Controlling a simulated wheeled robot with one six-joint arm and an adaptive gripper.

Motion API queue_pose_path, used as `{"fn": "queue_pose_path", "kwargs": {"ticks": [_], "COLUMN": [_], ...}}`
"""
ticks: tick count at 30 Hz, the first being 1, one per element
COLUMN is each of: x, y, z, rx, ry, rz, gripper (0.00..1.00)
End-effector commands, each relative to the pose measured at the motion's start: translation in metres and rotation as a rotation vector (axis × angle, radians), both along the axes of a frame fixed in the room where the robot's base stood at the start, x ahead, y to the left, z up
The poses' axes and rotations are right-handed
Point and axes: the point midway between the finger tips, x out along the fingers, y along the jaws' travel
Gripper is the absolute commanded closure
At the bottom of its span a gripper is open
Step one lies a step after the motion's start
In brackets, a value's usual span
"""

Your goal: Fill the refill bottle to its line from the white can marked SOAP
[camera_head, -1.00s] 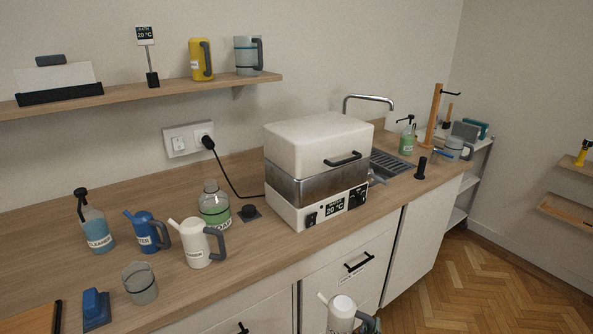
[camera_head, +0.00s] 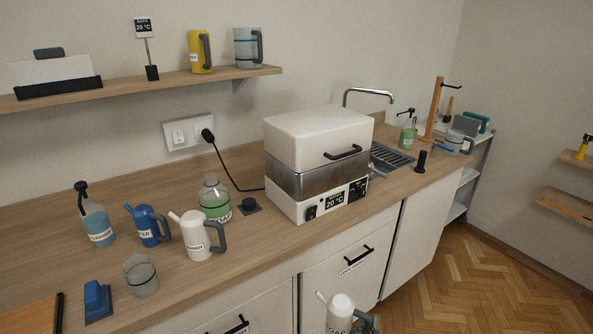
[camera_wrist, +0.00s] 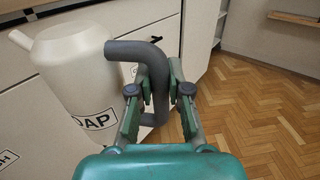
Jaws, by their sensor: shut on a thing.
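The white can marked SOAP (camera_wrist: 78,75) hangs in front of the counter drawers, roughly upright; in the wrist view its label reads "OAP" with the rest out of sight. It also shows at the bottom of the head view (camera_head: 340,308). My gripper (camera_wrist: 160,92) is shut on its grey handle (camera_wrist: 152,62). A clear rounded bottle (camera_head: 214,190), apparently the refill bottle, stands on the counter with green in its lower part. Its label is partly hidden by another white can, and I cannot make out a fill line.
The other white can (camera_head: 196,240), a blue can (camera_head: 146,228), a spray bottle (camera_head: 95,222) and a grey cup (camera_head: 141,276) stand near the bottle. A white-lidded bath (camera_head: 318,140) stands to its right. A black puck (camera_head: 249,206) lies between them. The counter's front edge is clear below.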

Motion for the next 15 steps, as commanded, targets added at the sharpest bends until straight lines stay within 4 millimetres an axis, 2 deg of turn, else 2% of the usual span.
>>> {"fn": "queue_pose_path", "kwargs": {"ticks": [8, 15], "x": [0.000, 0.000], "y": [0.000, 0.000], "z": [0.003, 0.023], "rx": [0.001, 0.001], "ry": [-0.003, -0.006], "rz": [0.000, 0.000], "gripper": [1.00, 1.00]}}
